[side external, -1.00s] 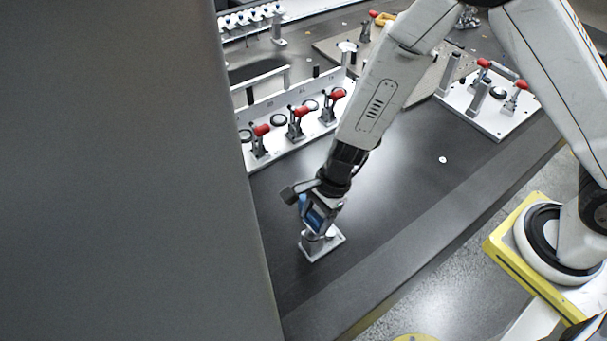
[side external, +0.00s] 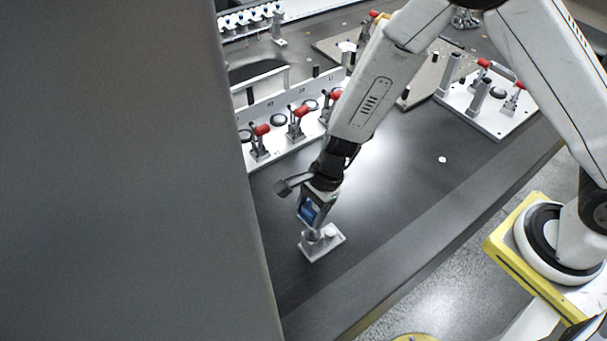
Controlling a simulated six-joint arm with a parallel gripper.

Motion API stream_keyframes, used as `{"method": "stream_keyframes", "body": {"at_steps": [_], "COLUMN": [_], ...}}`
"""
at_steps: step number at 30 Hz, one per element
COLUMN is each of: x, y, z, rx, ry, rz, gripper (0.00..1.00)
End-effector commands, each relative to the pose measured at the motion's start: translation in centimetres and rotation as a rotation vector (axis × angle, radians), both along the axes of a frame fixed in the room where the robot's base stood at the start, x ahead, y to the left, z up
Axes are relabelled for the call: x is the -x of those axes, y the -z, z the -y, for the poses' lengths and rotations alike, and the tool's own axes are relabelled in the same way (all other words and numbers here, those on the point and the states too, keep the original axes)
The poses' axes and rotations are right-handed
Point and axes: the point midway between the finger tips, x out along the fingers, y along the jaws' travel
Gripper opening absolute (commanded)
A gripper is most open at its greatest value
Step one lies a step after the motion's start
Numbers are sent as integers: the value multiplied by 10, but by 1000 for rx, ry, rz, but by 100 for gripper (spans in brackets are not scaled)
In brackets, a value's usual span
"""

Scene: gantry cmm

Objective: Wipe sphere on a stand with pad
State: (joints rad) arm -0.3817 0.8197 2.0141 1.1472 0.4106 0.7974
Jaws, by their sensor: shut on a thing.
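A small light-grey stand (side external: 337,243) with a rectangular base rests on the dark table, below my gripper. A small pale round shape (side external: 331,233) shows on it; I cannot make out clearly whether it is the sphere. My gripper (side external: 312,228), with a blue-sided body, points down over the left part of the stand. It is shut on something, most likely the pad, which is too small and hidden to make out. I cannot tell whether what it holds touches the sphere or the stand.
A white fixture plate with several red-handled clamps (side external: 297,122) stands behind the arm. Another white plate with posts and red clamps (side external: 490,110) is at the right. A large grey column (side external: 120,170) blocks the left. The table right of the stand is clear except a small white disc (side external: 442,160).

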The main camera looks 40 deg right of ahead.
Motion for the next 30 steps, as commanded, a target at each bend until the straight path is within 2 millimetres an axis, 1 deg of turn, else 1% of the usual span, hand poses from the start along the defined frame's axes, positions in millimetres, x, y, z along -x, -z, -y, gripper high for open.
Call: {"method": "stream_keyframes", "body": {"at_steps": [13, 30], "x": [1, 11], "y": [0, 0], "z": [0, 1], "rx": [1, 0], "ry": [0, -1], "rz": [0, -1], "gripper": [24, 24]}}
